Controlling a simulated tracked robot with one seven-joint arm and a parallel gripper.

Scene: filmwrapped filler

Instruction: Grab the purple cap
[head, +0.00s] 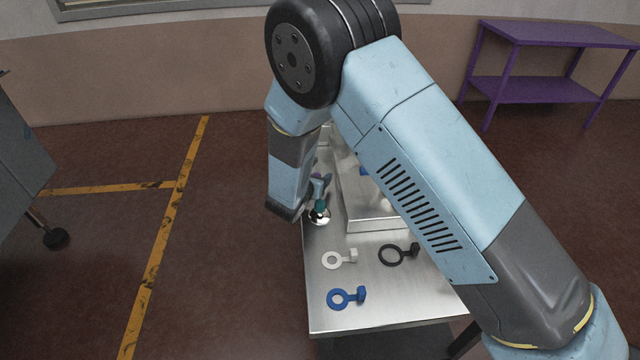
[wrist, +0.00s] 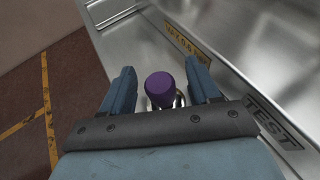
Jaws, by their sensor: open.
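The purple cap (wrist: 160,88) shows in the wrist view as an upright, rounded purple top on a shiny metal piece (wrist: 164,102). It stands between the two blue fingers of my gripper (wrist: 161,68), with a visible gap on both sides. My gripper is open and does not appear to touch the cap. In the head view my gripper (head: 320,204) points down at the left edge of the metal table, beside a shiny rounded base (head: 319,217). The cap is mostly hidden there behind my gripper.
A raised metal tray (head: 375,226) stands close right of my gripper. A purple shelf table (head: 545,36) stands at the back right.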

